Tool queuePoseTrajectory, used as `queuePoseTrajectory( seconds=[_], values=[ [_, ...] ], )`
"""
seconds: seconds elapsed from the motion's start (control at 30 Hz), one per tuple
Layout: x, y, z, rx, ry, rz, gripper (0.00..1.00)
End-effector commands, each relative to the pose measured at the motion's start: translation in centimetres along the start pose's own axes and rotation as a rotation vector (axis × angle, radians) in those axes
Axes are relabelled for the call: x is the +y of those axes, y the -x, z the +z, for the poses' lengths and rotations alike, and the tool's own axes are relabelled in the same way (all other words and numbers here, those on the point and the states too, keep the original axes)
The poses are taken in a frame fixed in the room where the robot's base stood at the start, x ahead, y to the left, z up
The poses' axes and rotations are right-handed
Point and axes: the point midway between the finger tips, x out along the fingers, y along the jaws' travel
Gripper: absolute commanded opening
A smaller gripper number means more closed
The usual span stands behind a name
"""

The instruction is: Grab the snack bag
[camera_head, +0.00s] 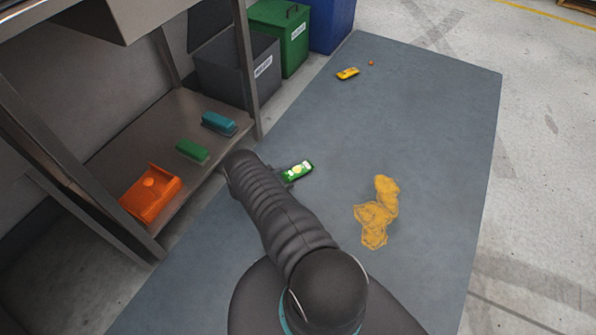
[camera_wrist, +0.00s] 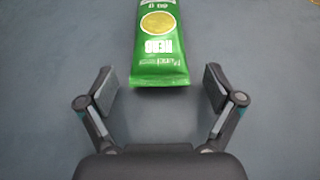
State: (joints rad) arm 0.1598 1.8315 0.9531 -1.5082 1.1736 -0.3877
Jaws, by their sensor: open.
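The snack bag (camera_head: 297,171) is a small green packet with a pale round print, lying flat on the grey-blue mat (camera_head: 420,110). In the wrist view the snack bag (camera_wrist: 159,45) is at the top middle, its near end just ahead of the gap between my fingertips; its far end is cut off by the frame edge. My gripper (camera_wrist: 161,82) is open and empty, with one finger to each side of the bag's near end and apart from it. In the head view my arm hides most of my gripper, just left of the bag.
A steel shelf at left holds an orange tray (camera_head: 166,203), a green brush-like item (camera_head: 192,152) and a blue one (camera_head: 219,123). A yellow spill (camera_head: 376,214) lies right of the bag. A yellow packet (camera_head: 347,73) lies farther off. Grey (camera_head: 215,75) and green bins (camera_head: 293,52) stand behind.

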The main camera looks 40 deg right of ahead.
Motion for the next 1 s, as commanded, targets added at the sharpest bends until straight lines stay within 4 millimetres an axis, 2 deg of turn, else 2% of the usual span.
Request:
queuePoseTrajectory(
  seconds=[0.27,0.5,0.53,1.0],
  values=[
    [0.04,-0.26,0.01,0.000,-0.001,0.001,0.92],
    [0.03,-0.24,0.00,0.000,-0.001,0.001,0.32],
    [0.03,-0.25,0.00,0.000,-0.001,0.001,0.27],
    [0.04,0.02,0.63,0.000,0.000,0.000,0.27]
  ],
)
